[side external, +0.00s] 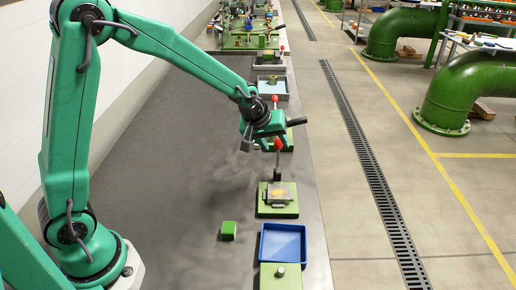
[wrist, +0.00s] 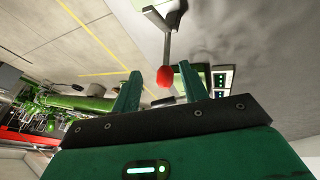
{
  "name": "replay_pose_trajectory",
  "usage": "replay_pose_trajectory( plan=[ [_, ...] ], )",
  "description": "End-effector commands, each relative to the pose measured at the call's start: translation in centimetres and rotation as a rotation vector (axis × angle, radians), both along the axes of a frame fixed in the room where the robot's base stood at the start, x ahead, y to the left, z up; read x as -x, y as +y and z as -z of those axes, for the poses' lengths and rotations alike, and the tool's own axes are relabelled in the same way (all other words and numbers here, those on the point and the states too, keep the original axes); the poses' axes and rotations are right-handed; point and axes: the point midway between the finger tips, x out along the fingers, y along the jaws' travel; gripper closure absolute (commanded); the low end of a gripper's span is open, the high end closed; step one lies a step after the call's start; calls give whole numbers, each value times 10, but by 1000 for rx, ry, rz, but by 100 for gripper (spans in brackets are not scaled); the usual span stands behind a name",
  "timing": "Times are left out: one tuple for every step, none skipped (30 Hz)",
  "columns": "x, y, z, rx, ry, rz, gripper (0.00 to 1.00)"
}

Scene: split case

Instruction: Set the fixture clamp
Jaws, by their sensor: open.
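The fixture clamp (side external: 277,200) stands on the bench as a green base with a clear plate and something orange-yellow under it. Its lever (side external: 277,165) stands upright and ends in a red knob (side external: 278,143). My gripper (side external: 273,142) is open at the height of the knob, at the top of the lever. In the wrist view the red knob (wrist: 164,77) shows between the two green fingers of my gripper (wrist: 158,72), nearer the right finger. I see no clear contact. The lever (wrist: 170,40) runs up from the knob to the base near the top edge.
A green block (side external: 228,230) lies left of a blue tray (side external: 283,243). A green box (side external: 280,276) with a small knob is in front of the tray. Farther along the bench are another red knob (side external: 275,98) and a grey-blue tray (side external: 272,85). The bench's left side is bare.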

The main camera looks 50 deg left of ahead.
Motion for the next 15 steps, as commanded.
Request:
replay_pose_trajectory(
  plan=[
    [3, 0, -5, 0, -2, 0, 56],
    [4, 0, -9, 0, -3, 0, 56],
    [7, 0, -13, 0, -1, 0, 56],
    [9, 0, -15, 0, -1, 0, 56],
    [10, 0, -19, 0, -1, 0, 56],
    [12, 0, -22, 0, -1, 0, 56],
    [14, 0, -25, 0, -1, 0, 56],
    [16, 0, -28, 0, -1, 0, 56],
    [18, 1, -32, 0, -1, 0, 56],
    [19, 1, -34, 0, -1, 0, 56],
    [20, 1, -36, 0, -1, 0, 56],
    [22, 1, -39, 1, -1, 0, 56],
    [23, 1, -41, 1, 1, 0, 56],
    [24, 1, -42, 1, 1, 0, 56],
    [25, 1, -44, 1, 1, 0, 56]
  ],
)
